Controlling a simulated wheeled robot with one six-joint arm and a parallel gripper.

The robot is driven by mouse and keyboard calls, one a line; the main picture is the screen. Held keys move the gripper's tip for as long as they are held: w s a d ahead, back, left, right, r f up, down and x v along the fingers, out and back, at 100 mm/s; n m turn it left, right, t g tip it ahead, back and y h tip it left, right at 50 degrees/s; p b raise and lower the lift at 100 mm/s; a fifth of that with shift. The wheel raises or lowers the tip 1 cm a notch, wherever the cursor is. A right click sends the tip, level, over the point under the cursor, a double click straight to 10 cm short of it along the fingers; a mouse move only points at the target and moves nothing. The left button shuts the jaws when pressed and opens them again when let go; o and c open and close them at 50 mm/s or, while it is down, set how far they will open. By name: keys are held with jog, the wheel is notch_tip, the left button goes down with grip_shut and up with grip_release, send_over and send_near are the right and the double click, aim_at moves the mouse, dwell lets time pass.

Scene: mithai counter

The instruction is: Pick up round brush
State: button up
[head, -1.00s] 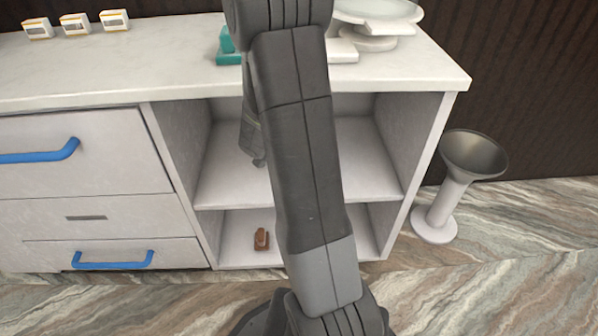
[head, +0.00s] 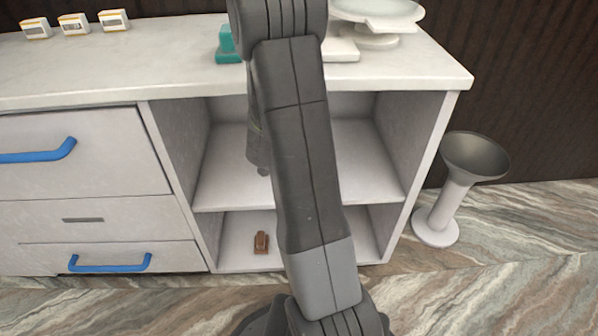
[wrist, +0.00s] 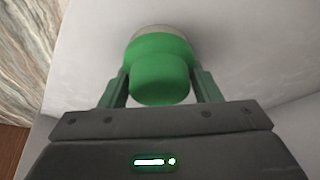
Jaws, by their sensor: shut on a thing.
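In the wrist view, a round green brush (wrist: 160,76) with a pale beige band at its far end sits between the two green fingers of my gripper (wrist: 161,88). The fingers are shut on it from both sides. Its far end faces a whitish surface (wrist: 250,60); I cannot tell whether it touches that surface. In the head view, my arm covers the middle of the cabinet, and the brush and fingers are hidden.
A white cabinet with open shelves (head: 225,185) stands ahead. Its counter top (head: 175,62) holds a teal object (head: 229,46), a white scale (head: 375,38) and small boxes (head: 75,24). A brown object (head: 261,243) lies on the lower shelf. A funnel-topped stand (head: 452,195) is on the floor at right.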

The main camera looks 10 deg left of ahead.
jog(key=shift+r, duration=0.1)
notch_tip(320, 180, up, 4)
jog(key=shift+f+p, duration=0.1)
jog(key=shift+p, duration=0.9)
jog(key=s+a, duration=0.4)
jog(key=s, duration=0.4)
jog(key=s+a+b, duration=0.1)
jog(key=s+a, duration=0.3)
jog(key=s, duration=0.3)
jog(key=shift+s+a+f, duration=0.25)
jog(key=shift+s+a, duration=0.1)
jog(key=shift+o, duration=0.8)
jog(key=shift+w, duration=0.1)
jog(key=shift+c, duration=0.2)
